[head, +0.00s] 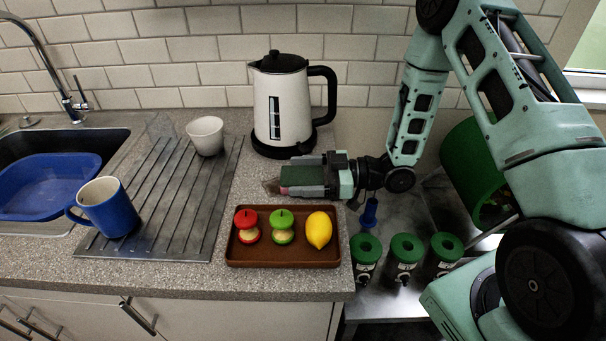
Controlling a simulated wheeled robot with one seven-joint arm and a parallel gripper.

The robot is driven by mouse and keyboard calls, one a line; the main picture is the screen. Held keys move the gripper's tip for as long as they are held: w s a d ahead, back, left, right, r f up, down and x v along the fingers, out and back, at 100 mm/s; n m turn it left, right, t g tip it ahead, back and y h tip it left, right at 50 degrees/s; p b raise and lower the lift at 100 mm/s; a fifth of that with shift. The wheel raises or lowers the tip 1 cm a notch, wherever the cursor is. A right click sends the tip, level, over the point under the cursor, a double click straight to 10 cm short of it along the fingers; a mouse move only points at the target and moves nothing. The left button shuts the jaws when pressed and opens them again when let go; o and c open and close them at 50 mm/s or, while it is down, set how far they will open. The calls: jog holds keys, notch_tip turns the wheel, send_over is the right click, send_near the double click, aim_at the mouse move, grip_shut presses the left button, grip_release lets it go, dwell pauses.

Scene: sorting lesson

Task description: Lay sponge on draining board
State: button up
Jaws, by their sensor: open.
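The grey ridged draining board (172,185) lies on the counter beside the sink, left of centre. My gripper (293,178) is low over the counter in front of the kettle, pointing left, to the right of the board and apart from it. Its jaws are open. A flat green piece (299,176), which looks like the sponge, shows between the fingers, with a paler part by the fingertips. The fingers partly hide it, and I cannot tell whether it touches them or rests on the counter.
A blue mug (111,210) and a white cup (206,136) are on the board; its middle is clear. A brown tray (283,257) with two apple-like things and a lemon (318,230) is in front of my gripper. A kettle (280,105) stands behind. A blue basin (45,187) is in the sink.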

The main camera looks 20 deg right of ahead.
jog(key=shift+r, duration=0.15)
jog(key=b+v, duration=0.2)
jog(key=v, duration=0.9)
jog(key=shift+o, duration=0.6)
jog(key=shift+s+d+b, duration=0.15)
jog(key=shift+d+b, duration=0.1)
jog(key=shift+b, duration=0.05)
jog(key=g+h+p, duration=0.3)
jog(key=p, duration=0.1)
send_near(296, 176)
notch_tip(296, 176, up, 3)
jog(key=s+d, duration=0.2)
notch_tip(296, 176, up, 5)
jog(key=h+p, duration=0.3)
jog(key=h, duration=0.2)
jog(key=b+x, duration=0.2)
jog(key=x, duration=0.9)
jog(key=shift+a+b, duration=0.25)
jog(key=shift+b, duration=0.15)
jog(key=shift+b+x, duration=0.45)
jog(key=shift+x, duration=2.6)
jog(key=shift+w+r, duration=0.15)
jog(key=shift+w, duration=0.05)
